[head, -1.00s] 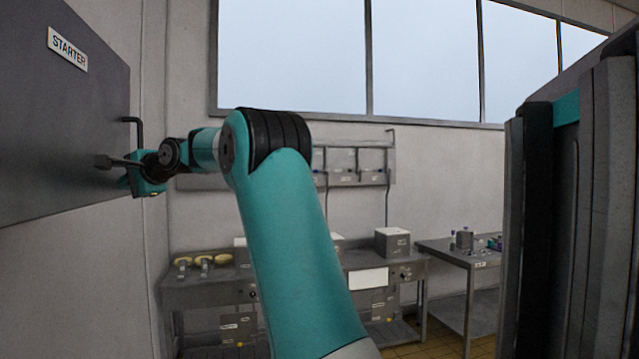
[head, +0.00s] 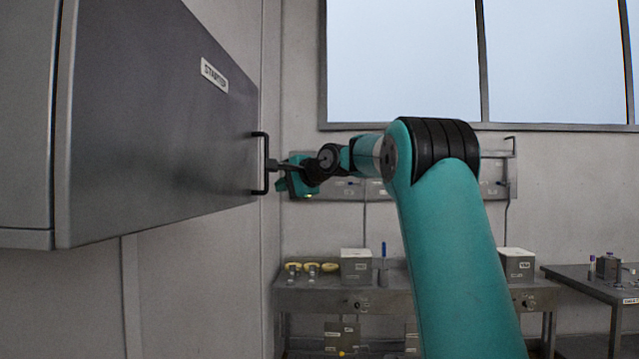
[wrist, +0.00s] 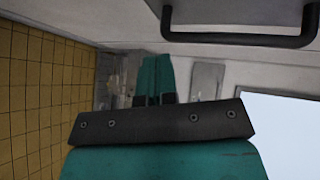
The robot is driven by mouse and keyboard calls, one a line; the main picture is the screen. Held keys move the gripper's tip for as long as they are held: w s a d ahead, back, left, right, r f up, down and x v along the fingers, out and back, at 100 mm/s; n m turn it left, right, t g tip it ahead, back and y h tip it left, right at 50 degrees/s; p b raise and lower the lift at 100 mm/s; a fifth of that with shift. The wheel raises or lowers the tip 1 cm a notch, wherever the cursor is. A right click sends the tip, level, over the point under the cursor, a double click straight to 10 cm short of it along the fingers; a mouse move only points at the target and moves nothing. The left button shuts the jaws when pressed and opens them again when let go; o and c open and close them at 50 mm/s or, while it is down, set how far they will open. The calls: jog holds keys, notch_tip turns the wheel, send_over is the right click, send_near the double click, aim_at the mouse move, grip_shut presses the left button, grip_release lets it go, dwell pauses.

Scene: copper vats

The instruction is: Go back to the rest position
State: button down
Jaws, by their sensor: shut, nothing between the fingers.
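My gripper (head: 273,166) is at the end of my outstretched teal arm, beside the black handle (head: 258,150) of the grey cabinet (head: 150,130) labelled STARTER. In the wrist view the shut, empty fingers (wrist: 154,75) are apart from the handle (wrist: 240,40), which crosses the upper right. The cabinet front looks flat against its body, with a thin seam at its left end.
A side table (head: 590,283) with small items stands at the right. A wall rack (head: 497,175) hangs below the window.

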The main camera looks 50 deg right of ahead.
jog(key=s+d+r, duration=0.1)
jog(key=s+d, duration=0.3)
jog(key=s, duration=0.1)
jog(key=shift+r+b, duration=0.35)
jog(key=shift+b, duration=0.05)
jog(key=shift+s, duration=0.1)
jog(key=s+a+f+n+g+y+b, duration=0.15)
jog(key=a+f+n, duration=0.35)
jog(key=a, duration=0.5)
jog(key=s+a+f+n+g+y+b, duration=0.1)
jog(key=a+f+n+g+y, duration=0.15)
jog(key=a+f, duration=0.6)
jog(key=s+a+f+n+g+y+b, duration=0.15)
jog(key=a+f+n, duration=0.25)
jog(key=a, duration=0.7)
jog(key=s+a+f+n+g+b, duration=0.1)
jog(key=s+a+f+n+g, duration=0.2)
jog(key=s+f, duration=0.3)
jog(key=s+a+f+n+g+h+b, duration=0.1)
jog(key=s+a+f+n+g, duration=0.2)
jog(key=s, duration=0.9)
jog(key=s+a+f+n+g+b, duration=0.1)
jog(key=s+a+f+n+g, duration=0.2)
jog(key=s+a+f+n, duration=0.4)
notch_tip(320, 180, down, 4)
jog(key=shift+s+a+r, duration=0.2)
jog(key=shift+s+a, duration=0.45)
jog(key=shift+s, duration=0.45)
jog(key=shift+n, duration=0.25)
